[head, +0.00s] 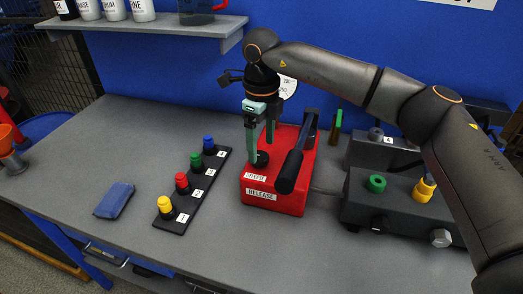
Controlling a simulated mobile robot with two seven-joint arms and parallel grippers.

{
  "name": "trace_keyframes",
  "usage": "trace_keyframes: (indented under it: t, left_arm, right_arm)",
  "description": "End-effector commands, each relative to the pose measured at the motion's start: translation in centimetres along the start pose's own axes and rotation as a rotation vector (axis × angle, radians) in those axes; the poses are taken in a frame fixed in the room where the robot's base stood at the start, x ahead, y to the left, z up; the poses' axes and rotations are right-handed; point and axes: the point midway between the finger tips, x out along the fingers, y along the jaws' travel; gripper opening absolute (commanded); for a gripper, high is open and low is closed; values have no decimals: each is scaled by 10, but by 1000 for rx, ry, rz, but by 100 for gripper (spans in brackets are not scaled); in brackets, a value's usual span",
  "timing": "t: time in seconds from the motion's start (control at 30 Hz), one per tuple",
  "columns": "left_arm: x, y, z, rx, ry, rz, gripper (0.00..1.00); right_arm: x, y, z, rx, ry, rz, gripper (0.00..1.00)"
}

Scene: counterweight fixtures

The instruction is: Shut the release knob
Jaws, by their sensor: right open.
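The red release box (275,203) stands on the grey table and carries white RELEASE labels. I cannot tell whether the fingers touch the knob. My left gripper is not in view.
A black strip with several coloured, numbered knobs (193,190) lies left of the box, with a blue cloth (115,200) beyond it. A dark grey fixture (403,208) with green and yellow parts stands right.

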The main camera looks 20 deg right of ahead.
Motion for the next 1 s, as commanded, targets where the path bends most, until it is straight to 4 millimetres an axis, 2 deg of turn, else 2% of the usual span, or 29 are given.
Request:
trace_keyframes:
  t: [0.2, 0.4, 0.6, 1.0]
  left_arm:
    - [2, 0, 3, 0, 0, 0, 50]
    - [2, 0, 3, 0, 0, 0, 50]
    - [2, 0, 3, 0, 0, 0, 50]
    - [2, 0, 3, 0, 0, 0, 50]
  right_arm:
    - [-50, 0, 1, 0, -5, -3, 81]
    - [-84, 0, 1, 0, -3, -2, 81]
    - [-97, 0, 0, 1, -1, 0, 81]
    - [-98, 0, 0, 0, -1, 0, 81]
